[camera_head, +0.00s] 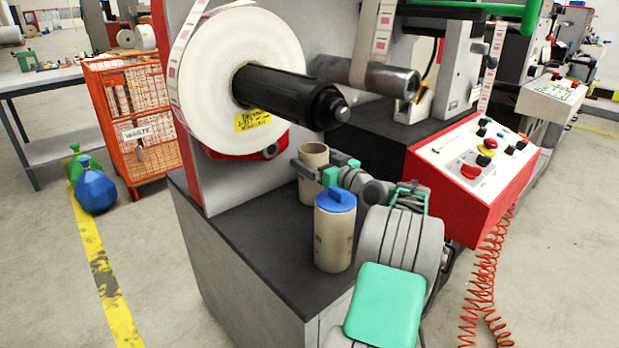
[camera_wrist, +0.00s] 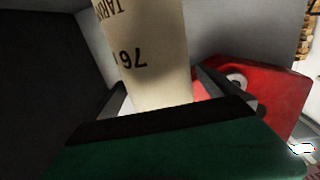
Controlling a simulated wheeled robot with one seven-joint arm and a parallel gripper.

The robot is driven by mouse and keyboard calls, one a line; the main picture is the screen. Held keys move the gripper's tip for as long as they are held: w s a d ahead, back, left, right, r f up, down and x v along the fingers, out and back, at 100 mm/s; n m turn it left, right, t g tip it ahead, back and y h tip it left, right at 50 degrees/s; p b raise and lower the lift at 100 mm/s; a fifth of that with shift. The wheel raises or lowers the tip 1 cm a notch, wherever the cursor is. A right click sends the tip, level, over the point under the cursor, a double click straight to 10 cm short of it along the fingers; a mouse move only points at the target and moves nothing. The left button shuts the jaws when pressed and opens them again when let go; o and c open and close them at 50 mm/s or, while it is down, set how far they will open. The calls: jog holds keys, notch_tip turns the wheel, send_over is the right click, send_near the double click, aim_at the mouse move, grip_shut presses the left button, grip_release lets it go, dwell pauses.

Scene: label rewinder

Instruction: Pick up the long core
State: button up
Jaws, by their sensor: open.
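A tan cardboard core (camera_head: 313,156) stands upright on the dark machine top, partly hidden behind my gripper. Another tan core (camera_head: 335,240) with a blue cap stands upright in front of it. I cannot tell for sure from the pictures which is the long one. My gripper (camera_head: 322,168) is at the rear core, with its fingers open around it. In the wrist view, a tan core (camera_wrist: 150,60) with printed dark marks stands between the open fingers (camera_wrist: 170,95); its ends are out of view. I cannot tell whether the fingers touch it.
A large white label roll (camera_head: 215,85) on a black shaft (camera_head: 285,95) hangs above and behind the cores. A red control box (camera_head: 470,170) with buttons stands to the right of my arm. The dark machine top (camera_head: 260,215) is bare left of the capped core.

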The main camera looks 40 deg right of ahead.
aim_at(305, 151)
jog(key=w, duration=0.4)
jog(key=shift+d+r, duration=0.1)
jog(key=shift+d, duration=0.05)
jog(key=shift+c, duration=0.4)
jog(key=c, duration=1.9)
jog(key=shift+c, duration=0.5)
jog(key=shift+r, duration=0.2)
